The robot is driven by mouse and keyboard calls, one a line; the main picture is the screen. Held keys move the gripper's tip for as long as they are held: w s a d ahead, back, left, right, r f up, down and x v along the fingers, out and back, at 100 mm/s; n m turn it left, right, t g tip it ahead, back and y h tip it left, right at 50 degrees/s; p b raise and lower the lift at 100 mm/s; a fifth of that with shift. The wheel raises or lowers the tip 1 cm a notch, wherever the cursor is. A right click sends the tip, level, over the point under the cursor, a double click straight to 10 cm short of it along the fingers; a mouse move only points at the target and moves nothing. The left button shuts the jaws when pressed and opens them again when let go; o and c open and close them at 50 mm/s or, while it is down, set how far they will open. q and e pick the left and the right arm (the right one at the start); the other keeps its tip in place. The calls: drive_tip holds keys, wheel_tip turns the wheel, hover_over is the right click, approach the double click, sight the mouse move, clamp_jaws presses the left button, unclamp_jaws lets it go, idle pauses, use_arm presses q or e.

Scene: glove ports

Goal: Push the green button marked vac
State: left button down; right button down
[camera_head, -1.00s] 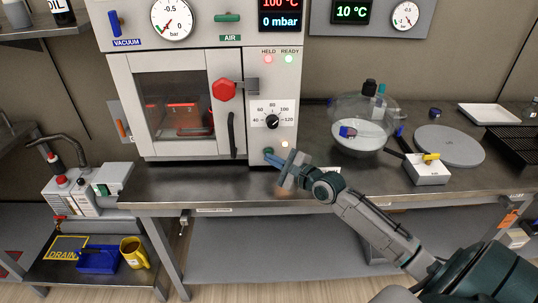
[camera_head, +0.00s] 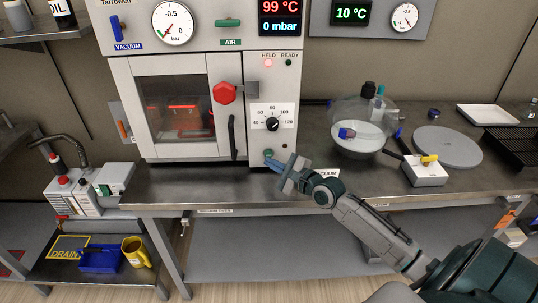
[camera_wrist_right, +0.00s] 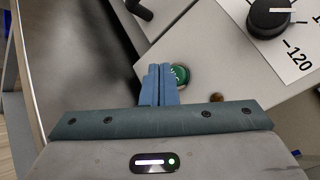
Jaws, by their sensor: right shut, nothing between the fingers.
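The green button (camera_head: 268,152) is low on the front panel of the white oven cabinet (camera_head: 183,40), below the temperature dial. In the right wrist view the round green button (camera_wrist_right: 182,76) shows pale lettering, partly hidden by my fingers. My right gripper (camera_head: 271,160) is shut and empty, its blue fingertips at the button. In the right wrist view the fingertips of my right gripper (camera_wrist_right: 160,70) overlap the button's left side; I cannot tell whether they press it. My left gripper is not in view.
The black dial (camera_head: 272,124) is above the button, and a red knob (camera_head: 224,91) is on the door. A small dark lamp (camera_head: 284,145) is right of the button. A glass vessel (camera_head: 360,125) and a white box with a yellow lever (camera_head: 426,170) stand right on the bench.

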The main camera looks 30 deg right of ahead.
drive_tip(key=shift+s+r+p, duration=0.1)
drive_tip(key=shift+p, duration=0.25)
drive_tip(key=s+a+p, duration=0.2)
drive_tip(key=s+p, duration=0.1)
drive_tip(key=shift+r, duration=0.1)
drive_tip(key=shift+s+a+p, duration=0.3)
drive_tip(key=shift+s+p, duration=0.1)
drive_tip(key=shift+s, duration=0.1)
drive_tip(key=shift+s+a+p, duration=0.25)
drive_tip(key=shift+s+p, duration=0.1)
drive_tip(key=shift+s, duration=0.1)
drive_tip(key=shift+f, duration=0.2)
idle(1.3)
